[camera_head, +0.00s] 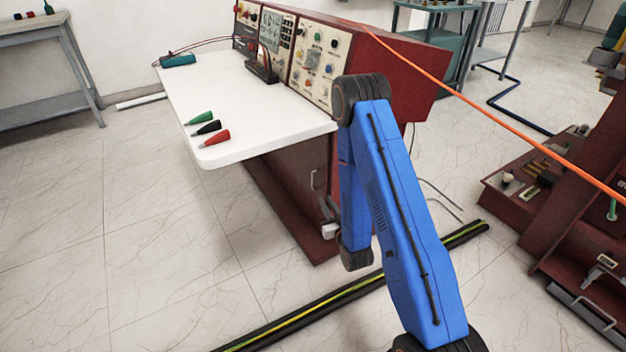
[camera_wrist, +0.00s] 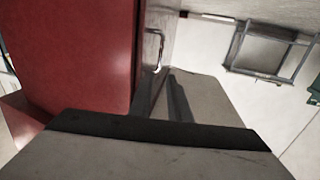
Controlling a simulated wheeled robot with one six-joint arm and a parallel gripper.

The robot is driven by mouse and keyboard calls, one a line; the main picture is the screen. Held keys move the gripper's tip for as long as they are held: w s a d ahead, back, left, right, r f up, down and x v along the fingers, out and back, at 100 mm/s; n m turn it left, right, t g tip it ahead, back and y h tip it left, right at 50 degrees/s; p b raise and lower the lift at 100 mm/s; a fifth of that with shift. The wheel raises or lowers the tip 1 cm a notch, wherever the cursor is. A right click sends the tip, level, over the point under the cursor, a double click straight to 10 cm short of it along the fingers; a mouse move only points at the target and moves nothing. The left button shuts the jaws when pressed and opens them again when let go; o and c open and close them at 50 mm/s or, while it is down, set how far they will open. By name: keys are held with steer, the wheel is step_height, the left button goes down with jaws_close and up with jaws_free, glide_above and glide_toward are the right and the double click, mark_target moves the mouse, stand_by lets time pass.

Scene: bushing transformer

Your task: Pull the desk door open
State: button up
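The desk (camera_head: 290,215) has a dark red body under a white top. Its door is on the side facing the front left, with a slim metal handle (camera_head: 313,180) standing upright. In the wrist view the handle (camera_wrist: 157,50) is a bright loop on the door's grey-looking face, beside the red side panel (camera_wrist: 75,50). The door looks shut. My gripper (camera_head: 327,206) is low at the desk's near corner, just below and right of the handle in the head view, apart from it. Its fingers are small and dark, and the gap between them is unclear.
Green, black and red cone-shaped pieces (camera_head: 207,128) lie on the white top (camera_head: 185,90). A black and yellow cable strip (camera_head: 310,312) crosses the floor nearby. A dark red unit (camera_head: 530,200) stands at right. The floor left of the desk is clear.

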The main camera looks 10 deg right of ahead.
mark_target(313, 179)
steer(key=w, duration=0.5)
steer(key=w+a, duration=0.1)
steer(key=w, duration=0.9)
steer(key=shift+w+a, duration=0.4)
jaws_close()
